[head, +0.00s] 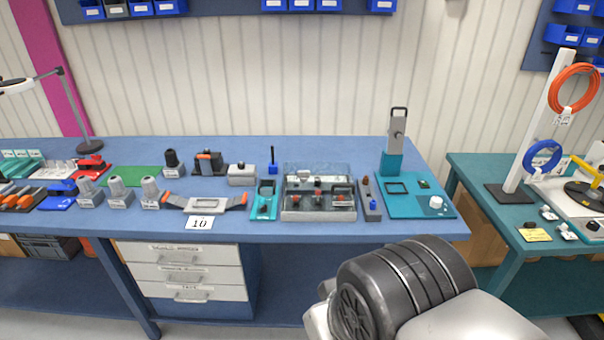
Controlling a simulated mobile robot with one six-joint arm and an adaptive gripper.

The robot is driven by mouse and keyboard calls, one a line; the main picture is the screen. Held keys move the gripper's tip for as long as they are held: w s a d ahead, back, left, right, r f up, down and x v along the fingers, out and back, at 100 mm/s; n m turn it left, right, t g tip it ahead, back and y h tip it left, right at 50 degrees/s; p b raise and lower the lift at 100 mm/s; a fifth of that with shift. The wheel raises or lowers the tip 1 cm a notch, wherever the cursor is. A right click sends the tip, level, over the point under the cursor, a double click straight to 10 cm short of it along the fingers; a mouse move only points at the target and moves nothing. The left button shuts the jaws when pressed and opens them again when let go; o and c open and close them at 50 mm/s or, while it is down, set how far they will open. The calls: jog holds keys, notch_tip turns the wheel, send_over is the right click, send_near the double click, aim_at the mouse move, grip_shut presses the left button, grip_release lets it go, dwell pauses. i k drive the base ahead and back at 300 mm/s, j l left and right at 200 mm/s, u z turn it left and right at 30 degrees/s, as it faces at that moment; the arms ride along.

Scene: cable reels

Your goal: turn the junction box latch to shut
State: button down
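A grey open-topped box (318,214) with a raised clear lid (320,169) stands on the blue workbench, right of centre, and looks most like the junction box. Red and dark parts show inside it. Its latch is too small to make out, and I cannot tell how it is turned. A smaller grey box (242,175) with a knob on top stands to its left, and a dark block with an orange part (208,162) is further left. My arm's black and white links fill the bottom right, in front of the bench. My gripper is outside the picture.
A teal fixture with an upright grey plate (397,129) stands right of the box. A teal tool (265,199) and a narrow grey block (369,199) flank the box closely. A green table (512,242) with cable reels is at right. The bench's right front is clear.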

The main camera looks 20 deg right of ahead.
aim_at(303, 176)
jog(key=i+j+z, duration=0.2)
jog(key=i, duration=1)
jog(key=i+l, duration=0.05)
jog(key=l, duration=0.05)
